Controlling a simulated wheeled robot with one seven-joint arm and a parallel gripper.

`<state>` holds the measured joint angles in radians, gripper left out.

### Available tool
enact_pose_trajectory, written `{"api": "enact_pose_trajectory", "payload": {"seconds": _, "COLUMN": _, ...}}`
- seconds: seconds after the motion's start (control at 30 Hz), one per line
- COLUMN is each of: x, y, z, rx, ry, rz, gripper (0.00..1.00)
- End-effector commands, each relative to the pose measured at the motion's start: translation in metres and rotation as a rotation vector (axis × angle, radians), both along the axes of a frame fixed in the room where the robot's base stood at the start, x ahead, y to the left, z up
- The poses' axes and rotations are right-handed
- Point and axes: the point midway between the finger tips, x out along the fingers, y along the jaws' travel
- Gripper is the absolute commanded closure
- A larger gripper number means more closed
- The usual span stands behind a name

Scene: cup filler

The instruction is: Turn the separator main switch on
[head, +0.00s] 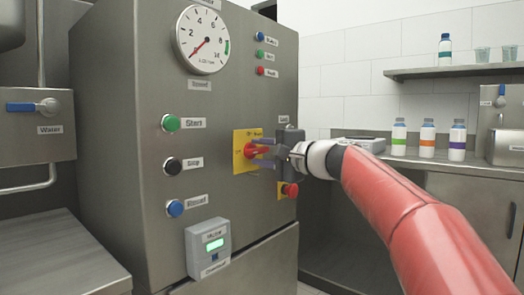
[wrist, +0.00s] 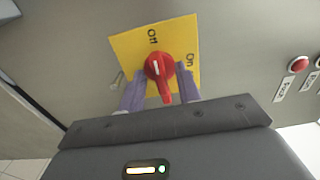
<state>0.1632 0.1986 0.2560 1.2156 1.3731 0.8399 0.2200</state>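The separator main switch is a red rotary knob (wrist: 160,68) on a yellow plate (wrist: 122,48), on the steel cabinet's front. In the wrist view the plate reads "Off" at its top and "On" at its right. The knob's white mark points toward "Off", and its grip points the opposite way. In the head view the knob (head: 255,150) is partly covered by my gripper (head: 262,152). My gripper's purple fingers (wrist: 160,82) are open, one on each side of the knob's grip, with visible gaps. I cannot tell how far the fingertips reach around it.
A red button (head: 289,190) sits just below my gripper. Start (head: 171,123), Stop (head: 172,166) and Reset (head: 174,208) buttons are to the left, above a small display box (head: 208,248). A gauge (head: 202,40) is above. A counter with bottles (head: 427,139) stands to the right.

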Motion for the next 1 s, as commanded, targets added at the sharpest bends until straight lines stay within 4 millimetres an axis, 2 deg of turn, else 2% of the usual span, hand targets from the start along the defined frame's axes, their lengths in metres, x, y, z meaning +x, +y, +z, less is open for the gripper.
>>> {"api": "enact_pose_trajectory", "payload": {"seconds": 0.23, "x": 0.0004, "y": 0.0010, "z": -0.0001, "rx": -0.001, "ry": -0.001, "rz": 0.000, "gripper": 0.66}}
{"api": "enact_pose_trajectory", "payload": {"seconds": 0.5, "x": 0.0003, "y": 0.0009, "z": -0.0002, "rx": -0.001, "ry": -0.001, "rz": 0.001, "gripper": 1.00}}
{"api": "enact_pose_trajectory", "payload": {"seconds": 1.0, "x": 0.0002, "y": 0.0009, "z": 0.0009, "rx": 0.056, "ry": 0.075, "rz": 0.001, "gripper": 1.00}}
